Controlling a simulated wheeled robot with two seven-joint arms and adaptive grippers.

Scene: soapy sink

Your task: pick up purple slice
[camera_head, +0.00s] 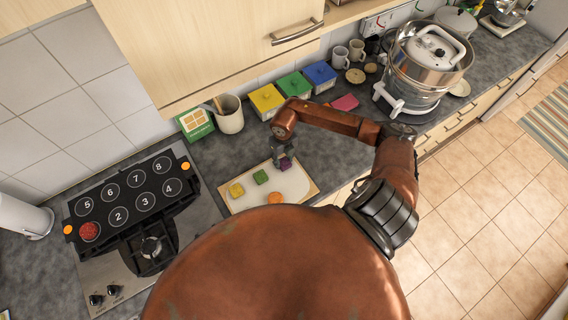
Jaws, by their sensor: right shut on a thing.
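The purple slice (286,164) is a small dark purple piece at the upper part of the white cutting board (240,203). My right gripper (284,158) reaches down over it and is shut on it. I cannot tell whether the slice still touches the board. A green slice (261,177), a yellow slice (237,190) and an orange slice (276,198) lie on the board to the left and below. My left gripper is out of view.
A black numbered tray (130,200) with a red piece (89,231) lies over the stove at the left. A crock (229,114) and yellow, green and blue boxes (267,101) stand along the wall. A large pot (426,60) stands at the right.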

